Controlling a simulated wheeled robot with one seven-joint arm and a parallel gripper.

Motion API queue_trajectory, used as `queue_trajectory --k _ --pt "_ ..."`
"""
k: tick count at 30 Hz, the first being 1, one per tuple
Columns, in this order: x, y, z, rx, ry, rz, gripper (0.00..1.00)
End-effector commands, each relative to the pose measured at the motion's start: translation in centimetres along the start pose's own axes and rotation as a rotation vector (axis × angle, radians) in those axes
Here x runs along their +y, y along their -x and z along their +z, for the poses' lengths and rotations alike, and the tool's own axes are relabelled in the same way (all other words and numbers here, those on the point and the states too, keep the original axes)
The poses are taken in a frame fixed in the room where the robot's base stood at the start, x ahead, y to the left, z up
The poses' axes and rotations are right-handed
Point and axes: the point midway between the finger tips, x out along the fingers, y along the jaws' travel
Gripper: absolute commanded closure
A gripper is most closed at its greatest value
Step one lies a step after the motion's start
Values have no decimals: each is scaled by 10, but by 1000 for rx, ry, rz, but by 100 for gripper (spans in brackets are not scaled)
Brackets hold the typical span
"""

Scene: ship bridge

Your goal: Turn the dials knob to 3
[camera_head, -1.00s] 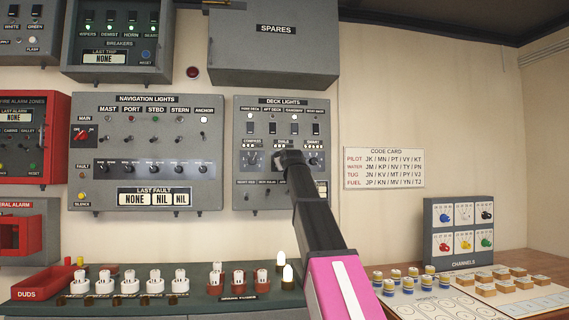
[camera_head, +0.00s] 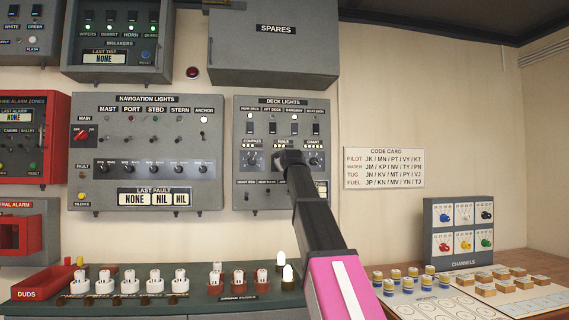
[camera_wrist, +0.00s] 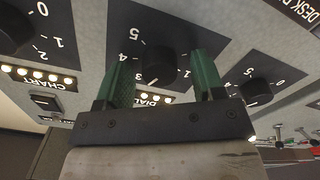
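The dials knob (camera_wrist: 158,68) is a round black knob on a dark scale plate in the wrist view, which shows the panel upside down. The numerals 5, 4 and 3 show on its left side. A short white mark shows low on the knob near the 3; I cannot tell its exact setting. My gripper (camera_wrist: 163,78) is open, with one green finger on each side of the knob. A gap shows at the right finger; contact at the left is unclear. In the head view my gripper (camera_head: 290,158) hides the knob on the deck lights panel (camera_head: 240,178).
The compass knob (camera_head: 252,160) and chart knob (camera_head: 316,160) flank it closely. Toggle switches sit above. The navigation lights panel (camera_head: 145,190) is to the left, a code card (camera_head: 384,168) to the right, and a counter with fuses (camera_head: 215,300) below.

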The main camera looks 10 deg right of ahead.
Motion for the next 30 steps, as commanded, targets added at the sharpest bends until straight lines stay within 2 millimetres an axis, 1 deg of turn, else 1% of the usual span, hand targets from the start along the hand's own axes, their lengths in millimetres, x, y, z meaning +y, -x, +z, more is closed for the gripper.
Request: queue_trajectory --k 6,11,14,17,24,27,30 --pt "0 1 0 1 0 0 38" --pt "0 11 0 2 0 1 38" --pt "0 23 0 2 0 1 38" --pt "0 40 1 2 0 1 38" --pt "-1 86 1 1 0 1 38" --pt "-1 100 1 1 0 1 38" --pt "0 107 1 1 0 1 38"
